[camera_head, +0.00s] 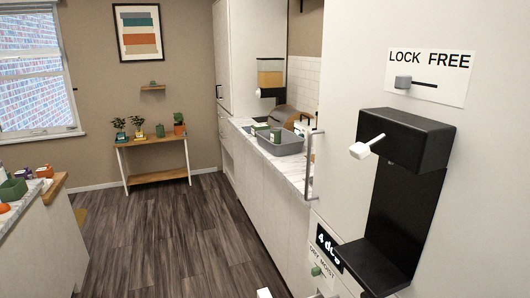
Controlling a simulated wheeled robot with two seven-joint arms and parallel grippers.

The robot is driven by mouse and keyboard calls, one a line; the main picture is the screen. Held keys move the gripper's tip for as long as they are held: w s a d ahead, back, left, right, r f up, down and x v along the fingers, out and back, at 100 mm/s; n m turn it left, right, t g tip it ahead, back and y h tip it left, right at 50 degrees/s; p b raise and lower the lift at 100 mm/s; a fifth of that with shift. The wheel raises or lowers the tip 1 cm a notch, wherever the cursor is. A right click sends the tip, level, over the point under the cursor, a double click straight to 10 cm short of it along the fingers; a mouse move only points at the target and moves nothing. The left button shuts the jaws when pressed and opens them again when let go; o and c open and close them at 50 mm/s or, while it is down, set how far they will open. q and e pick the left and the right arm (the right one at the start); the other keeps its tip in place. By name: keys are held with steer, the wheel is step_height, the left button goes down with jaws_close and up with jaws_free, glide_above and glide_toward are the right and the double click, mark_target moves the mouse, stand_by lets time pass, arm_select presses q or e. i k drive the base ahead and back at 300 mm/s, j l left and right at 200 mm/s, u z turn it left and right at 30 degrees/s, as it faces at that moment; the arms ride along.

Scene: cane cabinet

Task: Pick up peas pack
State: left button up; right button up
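I cannot make out a pack that is clearly marked as peas. A grey bin (282,147) on the right-hand counter holds small green and white items (275,135), too small to identify. Neither of my grippers can be recognised in the head view. A small white piece (264,293) shows at the bottom edge, and I cannot tell what it belongs to.
A tall white cabinet with a black dispenser (405,140) stands close on the right. A marble-topped counter (243,123) runs behind it. A wooden plant table (157,143) stands at the far wall. Another counter (22,208) is at left. The wooden floor (160,235) between is clear.

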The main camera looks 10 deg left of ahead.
mark_target(256, 128)
steer(key=i+j+u, duration=0.45)
steer(key=i+j, duration=0.3)
steer(key=j, duration=0.25)
steer(key=i+j+u, duration=0.45)
steer(key=i+j, duration=0.35)
steer(key=i+z, duration=0.15)
steer(key=i, duration=0.45)
steer(key=i+j+z, duration=0.15)
steer(key=i, duration=0.4)
steer(key=i+j+z, duration=0.15)
steer(key=i, duration=0.45)
